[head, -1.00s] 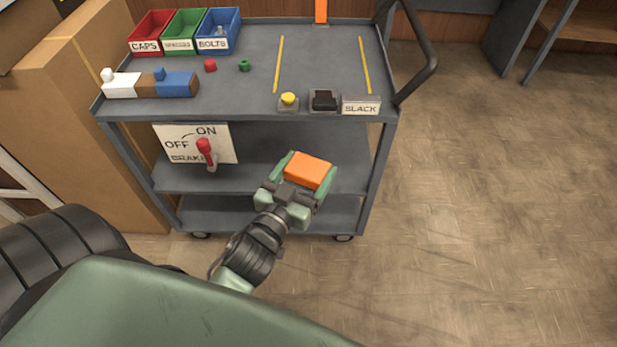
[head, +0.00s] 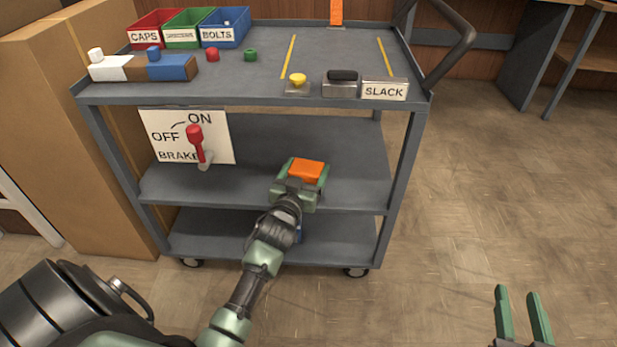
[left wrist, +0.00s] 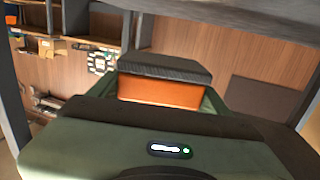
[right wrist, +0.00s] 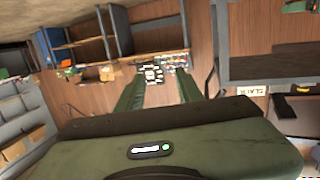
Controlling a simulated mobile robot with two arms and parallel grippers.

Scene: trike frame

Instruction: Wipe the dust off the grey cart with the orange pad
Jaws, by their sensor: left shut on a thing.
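The grey cart (head: 262,188) stands ahead, with a top deck and two lower shelves. My left gripper (head: 302,180) is shut on the orange pad (head: 307,170) and holds it at the middle shelf's level, towards the right. Whether the pad touches the shelf I cannot tell. In the left wrist view the pad (left wrist: 160,92) sits between the fingers, below the underside of a deck. My right gripper (head: 522,315) is open and empty over the floor, right of the cart. I cannot make out clear dust patches on the cart.
The top deck holds red, green and blue bins (head: 224,27), a block with pegs (head: 143,68), a yellow button (head: 298,80) and a SLACK sign (head: 384,89). A red brake lever (head: 196,145) sticks out on the left. Cardboard boxes (head: 60,120) stand left; the floor at right is clear.

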